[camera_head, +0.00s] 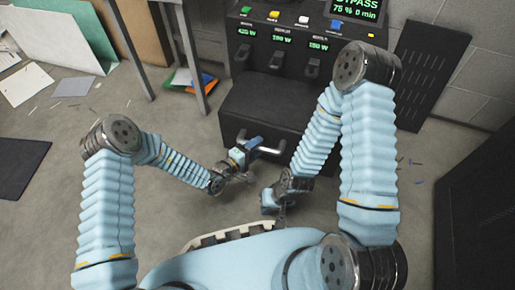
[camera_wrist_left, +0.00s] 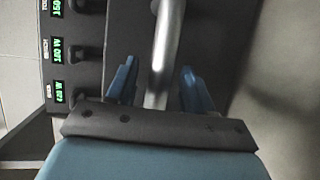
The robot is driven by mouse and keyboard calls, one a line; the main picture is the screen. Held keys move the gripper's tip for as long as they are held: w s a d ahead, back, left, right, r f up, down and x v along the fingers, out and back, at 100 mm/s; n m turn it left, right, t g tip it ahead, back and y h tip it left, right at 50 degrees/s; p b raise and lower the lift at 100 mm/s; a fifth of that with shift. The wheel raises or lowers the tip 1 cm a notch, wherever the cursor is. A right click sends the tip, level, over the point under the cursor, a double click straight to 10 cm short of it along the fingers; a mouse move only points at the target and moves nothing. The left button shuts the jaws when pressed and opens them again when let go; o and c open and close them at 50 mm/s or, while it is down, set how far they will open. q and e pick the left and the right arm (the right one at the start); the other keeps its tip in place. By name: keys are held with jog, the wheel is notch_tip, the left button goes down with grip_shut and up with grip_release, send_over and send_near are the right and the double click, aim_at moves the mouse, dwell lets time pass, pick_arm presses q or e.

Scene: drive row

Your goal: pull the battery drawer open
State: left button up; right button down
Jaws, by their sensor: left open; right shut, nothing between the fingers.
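The battery drawer (camera_head: 285,128) is the dark lower front of the black cabinet, with a bright metal bar handle (camera_head: 270,150). My left gripper (camera_head: 253,144) is open at the left part of this handle. In the left wrist view, the silver handle bar (camera_wrist_left: 164,45) runs between the two blue fingers (camera_wrist_left: 160,84), with a gap on each side. I cannot tell how far the drawer stands out. My right gripper (camera_head: 281,212) is shut and empty, low in front of the cabinet and below the handle. Its fingertips are small and partly hidden.
The cabinet's upper panel (camera_head: 262,62) carries coloured buttons, several dark switches with green readouts, and a display (camera_head: 357,8). A black slotted panel (camera_head: 433,65) leans on the wall at right. A table leg (camera_head: 190,60) and coloured folders (camera_head: 190,82) are left. Floor between is mostly clear.

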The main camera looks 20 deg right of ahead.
pick_arm(q)
jog(key=shift+w+d+f, duration=0.15)
jog(key=shift+w+d, duration=0.2)
jog(key=shift+d, duration=0.2)
grip_shut()
